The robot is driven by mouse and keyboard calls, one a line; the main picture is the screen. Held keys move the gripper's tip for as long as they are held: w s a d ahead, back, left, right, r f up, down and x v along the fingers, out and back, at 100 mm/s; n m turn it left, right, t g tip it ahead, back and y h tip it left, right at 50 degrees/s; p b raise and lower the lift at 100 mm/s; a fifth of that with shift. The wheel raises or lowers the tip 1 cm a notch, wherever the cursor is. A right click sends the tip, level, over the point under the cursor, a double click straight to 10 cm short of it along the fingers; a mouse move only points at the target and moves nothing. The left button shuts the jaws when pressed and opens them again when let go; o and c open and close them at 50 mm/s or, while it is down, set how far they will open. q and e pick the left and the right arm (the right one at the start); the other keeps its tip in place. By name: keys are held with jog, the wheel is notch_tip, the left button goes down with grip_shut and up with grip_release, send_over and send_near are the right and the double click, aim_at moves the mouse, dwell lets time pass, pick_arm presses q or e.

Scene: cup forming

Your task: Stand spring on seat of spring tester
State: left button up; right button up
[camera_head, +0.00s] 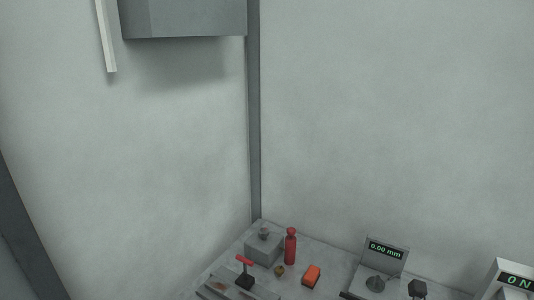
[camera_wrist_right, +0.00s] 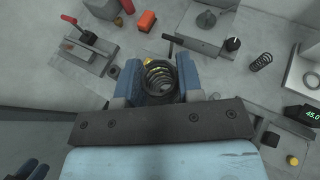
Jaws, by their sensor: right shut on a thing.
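My right gripper (camera_wrist_right: 160,82) is shut on a dark coil spring (camera_wrist_right: 158,72), seen nearly end-on between its blue fingers in the right wrist view. Another dark spring (camera_wrist_right: 262,61) stands loose on the grey surface to the right. A unit with a green N readout (camera_head: 516,281) is cut by the right edge of the head view and may be the spring tester; its seat is not clear. In the right wrist view, blue and dark finger parts at the lower left look like my left gripper (camera_wrist_right: 28,170), cut by the edge; its opening is unclear.
A gauge with a 0.00 mm display (camera_head: 386,250) has a round plate (camera_head: 375,284) and a black knob (camera_head: 417,288). A red bottle (camera_head: 290,246), an orange block (camera_head: 311,275) and a red-handled clamp (camera_head: 245,272) stand left of it.

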jog(key=shift+f, duration=0.15)
jog(key=shift+d, duration=0.1)
jog(key=shift+w+d, duration=0.1)
dwell(0.5)
jog(key=shift+w+d+f+b, duration=0.1)
jog(key=shift+w+f+b, duration=0.1)
jog(key=shift+w+b, duration=0.15)
jog(key=w+d+f+n+y+b, duration=0.35)
jog(key=w+d+b, duration=0.35)
jog(key=w+d, duration=0.4)
jog(key=shift+m+g+h, duration=0.25)
jog(key=shift+m+g, duration=0.05)
jog(key=shift+m, duration=0.15)
jog(key=f, duration=0.5)
jog(key=f+b, duration=0.1)
jog(key=f, duration=0.5)
jog(key=s+d+f, duration=0.1)
jog(key=f, duration=0.4)
jog(key=shift+s+f, duration=0.1)
jog(key=shift+f, duration=0.2)
notch_tip(320, 180, down, 3)
jog(key=shift+f+b, duration=0.1)
jog(key=shift+b, duration=0.3)
